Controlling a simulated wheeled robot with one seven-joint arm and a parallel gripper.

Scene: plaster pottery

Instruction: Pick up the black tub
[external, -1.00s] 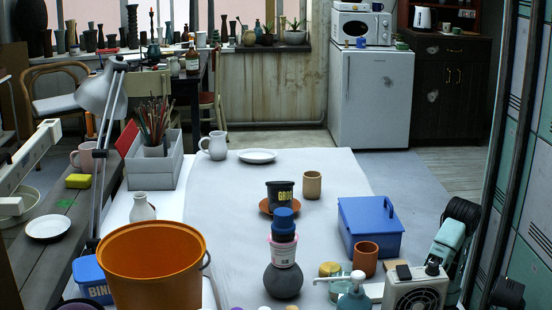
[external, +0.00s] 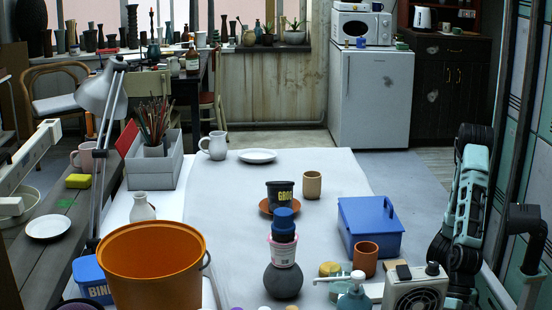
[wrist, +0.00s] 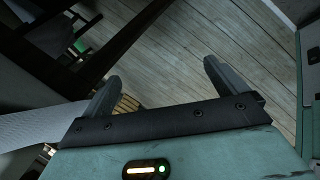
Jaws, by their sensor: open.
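The black tub (external: 279,195) with yellow lettering stands upright on a terracotta saucer (external: 265,206) on the white-covered table, near the middle of the external view. The wrist view does not show the tub. My gripper (wrist: 160,78) is open and empty in the wrist view, its two dark fingers apart above the wooden floor. In the external view my arm is folded upright at the right, beyond the blue toolbox and well away from the tub. The gripper's fingers cannot be made out there.
A blue-capped jar stack (external: 283,238) stands just in front of the tub, and a tan cup (external: 312,185) behind it to the right. A blue toolbox (external: 371,228) and a terracotta cup (external: 363,258) lie between tub and arm. An orange bucket (external: 152,265) is front left. The table's middle left is clear.

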